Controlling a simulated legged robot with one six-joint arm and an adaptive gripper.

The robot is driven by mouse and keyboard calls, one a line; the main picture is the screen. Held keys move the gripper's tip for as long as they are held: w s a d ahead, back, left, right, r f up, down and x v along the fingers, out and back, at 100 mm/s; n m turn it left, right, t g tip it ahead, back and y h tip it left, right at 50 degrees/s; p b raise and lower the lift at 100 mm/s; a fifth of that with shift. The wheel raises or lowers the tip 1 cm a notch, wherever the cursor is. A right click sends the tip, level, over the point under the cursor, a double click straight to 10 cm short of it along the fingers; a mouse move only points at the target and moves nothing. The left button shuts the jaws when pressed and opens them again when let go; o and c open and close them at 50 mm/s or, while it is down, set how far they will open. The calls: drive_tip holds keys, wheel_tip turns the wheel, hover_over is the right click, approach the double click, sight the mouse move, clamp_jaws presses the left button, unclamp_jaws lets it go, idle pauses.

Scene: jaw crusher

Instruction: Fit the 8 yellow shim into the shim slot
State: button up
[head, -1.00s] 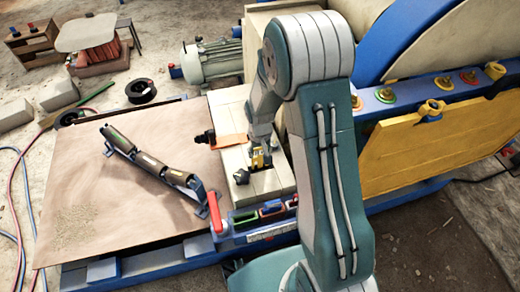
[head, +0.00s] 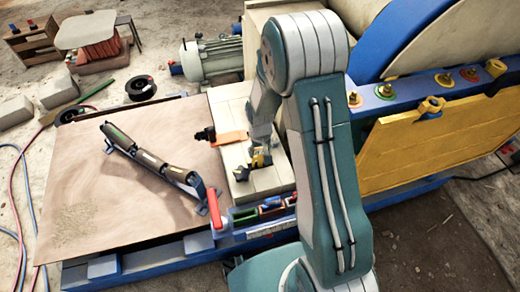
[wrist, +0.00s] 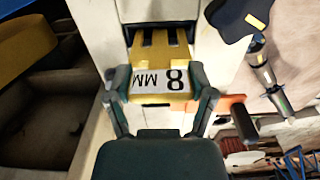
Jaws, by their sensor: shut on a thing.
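The yellow 8 MM shim (wrist: 163,78) is between the two fingers of my gripper (wrist: 158,92) in the wrist view, its label upside down. My gripper is shut on it. The shim's forked far end points at a dark opening, the shim slot (wrist: 150,27), between cream walls. The prongs appear to be at the slot's mouth; how deep they sit cannot be told. In the head view my gripper (head: 260,157) is low over the cream block (head: 236,105), and the arm hides part of that area.
A rack with red and green shims (head: 244,214) stands at the block's near end. An orange piece (head: 232,138) and a black tool (head: 205,134) lie on the block's left side. A long dark tool (head: 150,160) lies on the brown sheet (head: 85,165). A yellow guard (head: 420,140) is at right.

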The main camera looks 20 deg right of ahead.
drive_tip(key=shift+f, duration=3.1)
drive_tip(key=o, duration=1.3)
wheel_tip(320, 180, up, 12)
drive_tip(key=shift+f, duration=0.1)
wheel_tip(320, 180, up, 10)
drive_tip(key=t, duration=0.1)
hover_over(260, 166)
drive_tip(key=s, duration=0.2)
drive_tip(key=s+r+t, duration=0.1)
drive_tip(key=s+r, duration=0.4)
drive_tip(key=s, duration=0.1)
drive_tip(key=s+r+t, duration=0.2)
drive_tip(key=s+r, duration=0.4)
drive_tip(key=s+r+t, duration=0.1)
drive_tip(key=s+r, duration=0.5)
drive_tip(key=shift+s+d+t, duration=0.1)
drive_tip(key=shift+s+t, duration=0.15)
drive_tip(key=shift+t, duration=0.05)
